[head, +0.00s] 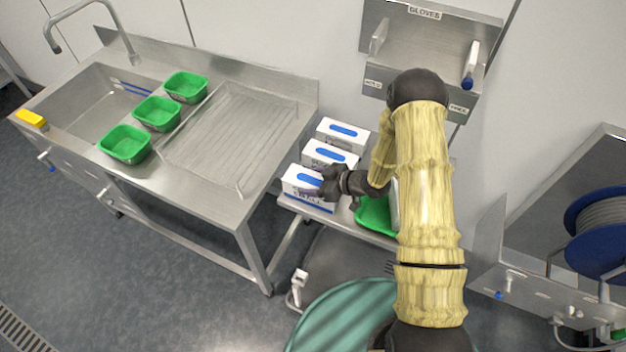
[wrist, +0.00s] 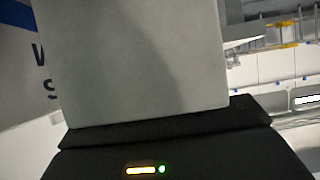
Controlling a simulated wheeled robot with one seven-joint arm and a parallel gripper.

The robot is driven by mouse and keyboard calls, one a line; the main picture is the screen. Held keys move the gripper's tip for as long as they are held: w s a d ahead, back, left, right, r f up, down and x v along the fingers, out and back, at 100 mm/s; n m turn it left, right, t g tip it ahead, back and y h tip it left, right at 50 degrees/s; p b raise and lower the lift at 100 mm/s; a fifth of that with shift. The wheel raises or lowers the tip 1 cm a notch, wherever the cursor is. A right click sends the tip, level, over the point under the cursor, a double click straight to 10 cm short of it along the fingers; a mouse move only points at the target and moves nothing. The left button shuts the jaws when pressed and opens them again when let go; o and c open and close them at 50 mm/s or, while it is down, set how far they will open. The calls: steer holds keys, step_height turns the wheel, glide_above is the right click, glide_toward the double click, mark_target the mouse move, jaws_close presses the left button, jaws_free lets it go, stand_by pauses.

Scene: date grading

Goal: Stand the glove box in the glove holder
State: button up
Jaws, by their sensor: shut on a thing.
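Three white glove boxes with blue oval tops stand in a row on a small steel side table. My gripper (head: 330,184) is at the right end of the nearest glove box (head: 305,190) and is shut on it. In the wrist view a pale box face (wrist: 140,60) fills the middle, close above my dark gripper body; the fingertips are hidden there. The middle glove box (head: 328,155) and the far glove box (head: 342,133) stand behind it. The steel glove holder (head: 420,45), labelled GLOVES, is on the wall above and to the right, and looks empty.
A green tray (head: 374,216) lies on the side table right of the boxes, partly behind my arm. A sink bench (head: 225,205) with several green tubs is at the left. A blue hose reel (head: 600,220) is at the right. A teal round thing (head: 345,318) stands in front.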

steer(key=shift+f, duration=0.15)
steer(key=o, duration=1.2)
steer(key=shift+r, duration=0.2)
steer(key=b+v, duration=0.2)
steer(key=v, duration=1)
steer(key=shift+b, duration=0.4)
